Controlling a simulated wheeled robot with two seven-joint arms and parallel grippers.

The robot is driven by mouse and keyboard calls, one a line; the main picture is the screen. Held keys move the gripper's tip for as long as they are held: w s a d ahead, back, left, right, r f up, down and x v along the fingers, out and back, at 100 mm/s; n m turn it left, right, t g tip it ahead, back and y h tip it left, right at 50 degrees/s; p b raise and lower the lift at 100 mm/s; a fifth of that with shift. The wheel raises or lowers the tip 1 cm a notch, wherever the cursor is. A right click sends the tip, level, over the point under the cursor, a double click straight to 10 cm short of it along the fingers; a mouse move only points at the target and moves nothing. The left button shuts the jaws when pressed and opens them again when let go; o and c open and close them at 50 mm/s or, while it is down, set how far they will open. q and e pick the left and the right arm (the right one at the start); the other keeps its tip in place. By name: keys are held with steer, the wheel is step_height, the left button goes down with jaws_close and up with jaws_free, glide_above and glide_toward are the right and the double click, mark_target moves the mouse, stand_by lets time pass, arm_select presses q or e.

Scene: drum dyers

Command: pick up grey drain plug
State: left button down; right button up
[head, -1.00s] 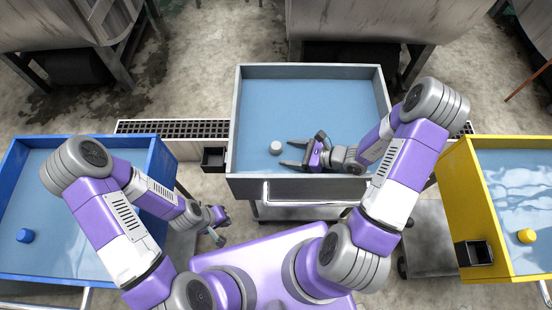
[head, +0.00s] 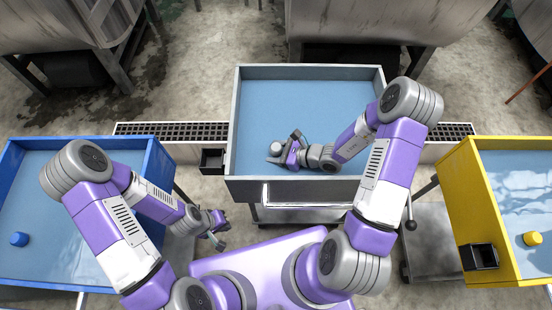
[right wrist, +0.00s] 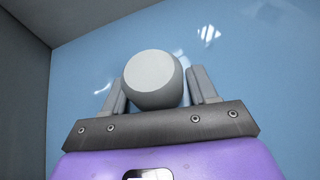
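The grey drain plug (head: 277,148) stands upright on the blue floor of the grey-rimmed tray (head: 310,72). In the right wrist view the plug (right wrist: 152,80) fills the space between the two fingers of my right gripper (right wrist: 157,90). The fingers stand apart on either side of it, with a narrow gap at the right finger; contact on the left is hard to tell. In the head view my right gripper (head: 275,155) is low in the tray, around the plug. My left gripper (head: 217,229) is outside the tray, at the lower left; its fingers are too small to read.
A blue tray (head: 152,190) with a blue plug (head: 19,239) is at the left. A yellow tray (head: 462,200) with a yellow plug (head: 532,239) is at the right. The grey tray's walls surround my right gripper; its far floor is clear.

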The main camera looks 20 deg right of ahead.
steer(key=c, duration=0.8)
steer(key=shift+o, duration=0.2)
steer(key=shift+r, duration=0.1)
